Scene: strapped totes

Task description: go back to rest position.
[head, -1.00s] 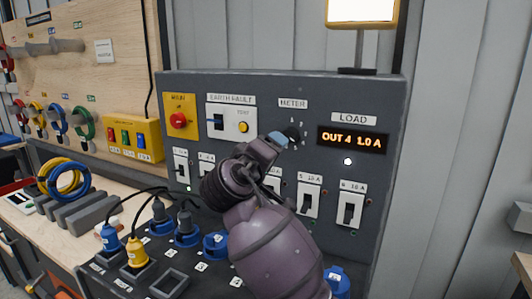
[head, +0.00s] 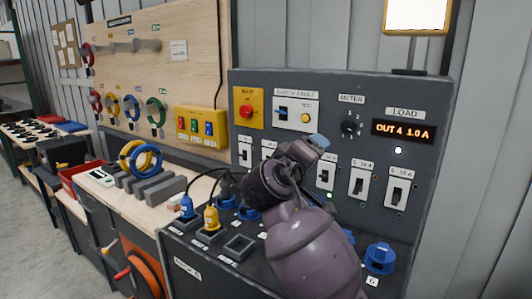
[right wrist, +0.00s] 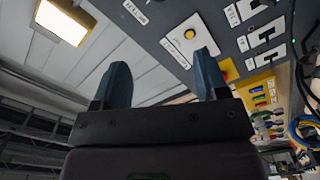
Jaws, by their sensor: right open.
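My right gripper (head: 317,141) is in front of the dark grey electrical panel (head: 436,150) in the head view, with my purple arm coming up from the bottom. In the right wrist view its two blue-grey fingers (right wrist: 162,85) stand apart with nothing between them. The meter knob (head: 351,125) is clear of the gripper, up and to its right. The load display (head: 403,131) reads OUT 4 1.0 A. My arm hides part of the breaker row and some sockets. My left gripper is not in view.
A blue plug (head: 187,206) and a yellow plug (head: 211,218) with black cables stand in the panel's lower deck. A wooden board (head: 190,75) with coloured cable loops is at the left. A bright lamp (head: 417,15) is above the panel. Floor (head: 45,240) shows free at the lower left.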

